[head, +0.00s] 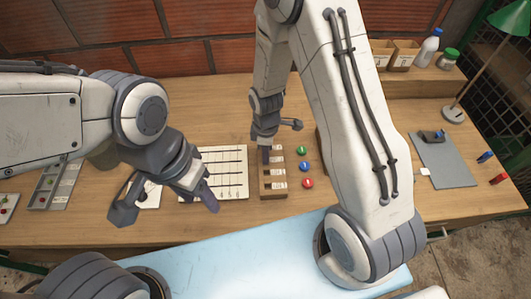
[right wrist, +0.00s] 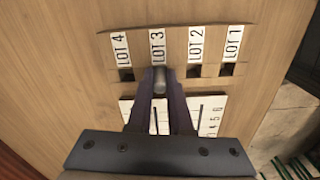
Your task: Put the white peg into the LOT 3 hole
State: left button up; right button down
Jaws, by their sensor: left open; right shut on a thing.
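The wooden block (head: 273,190) stands on the table, with white labels. In the right wrist view the block shows LOT 4, LOT 3 (right wrist: 158,47), LOT 2 and LOT 1, with dark square holes under LOT 4, LOT 2 and LOT 1. My right gripper (head: 265,154) points down over the block. Its fingers (right wrist: 160,88) are shut on the white peg (right wrist: 159,80), greyish here, right below the LOT 3 label. The LOT 3 hole is hidden by peg and fingers; I cannot tell whether the tip is inside. My left gripper (head: 165,205) is open and empty near the front edge.
A lined white chart (head: 222,172) lies left of the block. Green, blue and red round buttons (head: 304,166) are right of it. A grey tray (head: 50,188) is at the left, a grey mat (head: 445,160) at the right.

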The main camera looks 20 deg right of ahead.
jog(key=c, duration=0.8)
grip_release()
jog(key=shift+c, duration=0.2)
notch_tip(320, 180, up, 12)
jog(key=s+a+r+m, duration=0.3)
jog(key=s+a+r, duration=0.1)
jog(key=s, duration=0.6)
jog(key=s+a+r+m+y, duration=0.1)
jog(key=s+a+r+m, duration=0.2)
jog(key=s, duration=0.6)
notch_tip(320, 180, up, 2)
jog(key=shift+s+a+r+m, duration=0.1)
jog(key=shift+s+a+m, duration=0.3)
jog(key=shift+a, duration=0.1)
